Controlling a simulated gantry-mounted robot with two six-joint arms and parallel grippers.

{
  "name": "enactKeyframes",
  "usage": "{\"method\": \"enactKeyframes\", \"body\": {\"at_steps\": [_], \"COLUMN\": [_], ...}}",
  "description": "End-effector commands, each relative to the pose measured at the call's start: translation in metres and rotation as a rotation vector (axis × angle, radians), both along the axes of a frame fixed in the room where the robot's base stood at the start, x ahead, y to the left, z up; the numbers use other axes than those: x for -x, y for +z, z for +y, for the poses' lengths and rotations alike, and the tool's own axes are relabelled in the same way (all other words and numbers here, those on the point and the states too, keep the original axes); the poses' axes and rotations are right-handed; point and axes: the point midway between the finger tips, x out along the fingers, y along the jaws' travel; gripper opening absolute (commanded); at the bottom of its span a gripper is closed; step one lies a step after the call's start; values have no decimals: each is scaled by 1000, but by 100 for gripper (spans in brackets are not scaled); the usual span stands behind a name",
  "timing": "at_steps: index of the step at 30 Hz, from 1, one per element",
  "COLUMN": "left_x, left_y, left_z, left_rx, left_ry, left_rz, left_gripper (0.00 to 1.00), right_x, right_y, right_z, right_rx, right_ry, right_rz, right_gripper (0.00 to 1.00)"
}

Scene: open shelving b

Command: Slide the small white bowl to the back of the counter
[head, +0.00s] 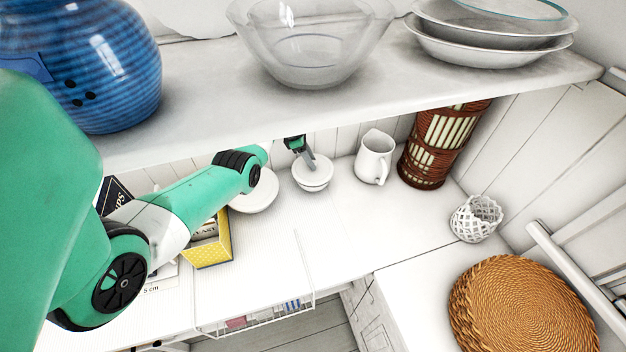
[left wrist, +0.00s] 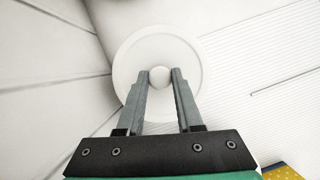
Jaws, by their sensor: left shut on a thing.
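The small white bowl (head: 313,185) stands upright on the white counter below the shelf, near the back wall. In the left wrist view the bowl (left wrist: 190,50) is seen from above as a round white shape with a small round knob in its middle. My left gripper (head: 310,160) reaches down to it from above. In the left wrist view the fingers of my left gripper (left wrist: 160,76) are on either side of the knob, shut on it. My right gripper is not in view.
A white dish (head: 256,196) stands left of the bowl and a white pitcher (head: 374,158) right of it. A brown woven vase (head: 440,150) is farther right. A yellow box (head: 208,250) stands at left. The shelf (head: 200,128) overhangs the counter (head: 350,225), whose middle is clear.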

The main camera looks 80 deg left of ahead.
Motion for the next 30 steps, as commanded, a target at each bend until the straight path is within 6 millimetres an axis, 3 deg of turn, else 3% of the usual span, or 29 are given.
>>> {"method": "enactKeyframes", "body": {"at_steps": [19, 20, 21, 25, 30], "left_x": [0, 0, 0, 0, 0], "left_y": [-14, -14, -13, -13, -13], "left_z": [0, 0, 0, 0, 0], "left_rx": [1, 1, 0, 0, 0], "left_ry": [0, 0, 0, 0, 0], "left_rz": [0, 0, 0, 0, 0], "left_gripper": [0, 37, 44, 67, 70], "right_x": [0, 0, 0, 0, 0], "right_y": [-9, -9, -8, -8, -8], "right_z": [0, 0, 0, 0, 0], "right_rx": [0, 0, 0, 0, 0], "right_ry": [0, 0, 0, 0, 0], "right_rz": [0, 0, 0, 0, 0], "right_gripper": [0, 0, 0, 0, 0]}}
